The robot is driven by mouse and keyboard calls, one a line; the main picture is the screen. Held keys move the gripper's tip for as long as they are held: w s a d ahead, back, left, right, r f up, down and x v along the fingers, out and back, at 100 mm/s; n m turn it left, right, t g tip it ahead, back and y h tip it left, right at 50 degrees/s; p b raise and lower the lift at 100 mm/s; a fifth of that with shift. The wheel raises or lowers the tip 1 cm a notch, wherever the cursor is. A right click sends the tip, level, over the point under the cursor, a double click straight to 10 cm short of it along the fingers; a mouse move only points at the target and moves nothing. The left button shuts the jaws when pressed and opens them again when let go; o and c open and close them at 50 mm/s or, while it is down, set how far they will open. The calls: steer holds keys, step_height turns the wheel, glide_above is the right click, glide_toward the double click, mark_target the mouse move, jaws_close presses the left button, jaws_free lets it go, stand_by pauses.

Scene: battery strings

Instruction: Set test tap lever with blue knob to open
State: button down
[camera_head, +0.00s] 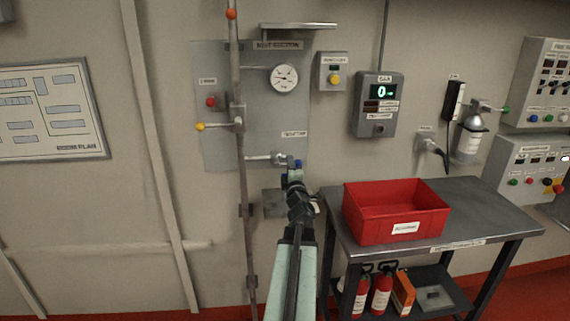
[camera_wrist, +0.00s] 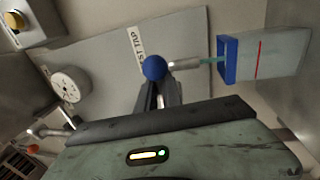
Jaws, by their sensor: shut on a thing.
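The blue knob (camera_wrist: 154,67) of the test tap lever shows at the fingertips of my gripper (camera_wrist: 158,92) in the wrist view. My gripper is shut on the lever at or just behind this knob; the fingers hide most of the lever. In the head view, the knob (camera_head: 298,164) shows just above my gripper (camera_head: 292,177), at the right end of a short pale tap pipe (camera_head: 262,158). A "TEST TAP" label (camera_head: 294,134) is above it. The lever's exact angle is hard to tell.
A vertical pipe (camera_head: 239,185) with a yellow-knobbed lever (camera_head: 201,126) stands left. A red bin (camera_head: 383,228) sits on the table (camera_head: 480,207) at right.

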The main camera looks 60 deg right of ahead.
steer(key=shift+s+f, duration=0.2)
steer(key=shift+s, duration=0.05)
steer(key=c, duration=1.5)
jaws_free()
steer(key=shift+s, duration=0.1)
steer(key=shift+r, duration=0.1)
